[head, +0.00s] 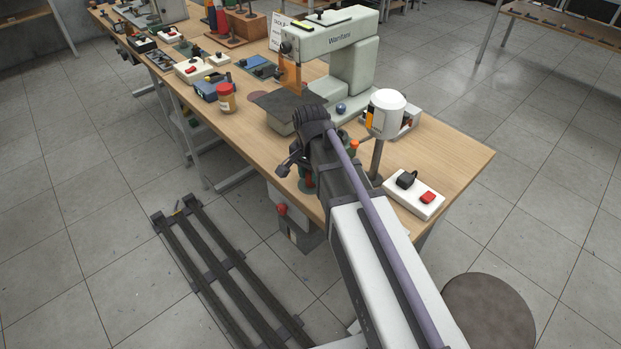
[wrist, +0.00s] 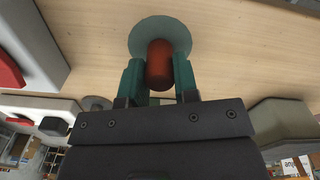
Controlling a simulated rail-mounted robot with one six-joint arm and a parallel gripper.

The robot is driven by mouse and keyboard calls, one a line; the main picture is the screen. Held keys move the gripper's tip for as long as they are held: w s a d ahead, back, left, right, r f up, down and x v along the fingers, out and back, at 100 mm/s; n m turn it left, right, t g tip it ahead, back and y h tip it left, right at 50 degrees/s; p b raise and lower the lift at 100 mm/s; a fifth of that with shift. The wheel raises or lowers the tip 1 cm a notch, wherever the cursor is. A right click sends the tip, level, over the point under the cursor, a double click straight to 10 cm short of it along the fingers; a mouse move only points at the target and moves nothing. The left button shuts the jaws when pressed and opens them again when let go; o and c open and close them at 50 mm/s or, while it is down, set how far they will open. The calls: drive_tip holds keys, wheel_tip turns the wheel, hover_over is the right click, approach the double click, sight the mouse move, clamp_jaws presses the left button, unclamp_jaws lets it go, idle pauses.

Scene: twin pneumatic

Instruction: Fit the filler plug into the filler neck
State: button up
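In the wrist view the red filler plug (wrist: 159,62), a rounded cylinder, sits between the two teal fingers of my gripper (wrist: 159,75). The fingers press along both its sides with no clear gap, so the gripper looks shut on it. A round grey-green disc (wrist: 145,32) shows just beyond the plug; I cannot tell whether it belongs to the plug or lies apart. In the head view my gripper (head: 305,178) is at the bench's front edge, mostly hidden by my own wrist. I cannot pick out the filler neck with certainty.
On the wooden bench (head: 455,150), a white canister (head: 388,112) stands on a post right of my arm. A white switch box (head: 413,193) with a red button lies near the right end. A pale green press (head: 350,62) stands behind. An orange-topped part (head: 354,147) sits beside my wrist.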

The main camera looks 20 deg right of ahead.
drive_tip(key=c, duration=0.4)
drive_tip(key=shift+o, duration=0.2)
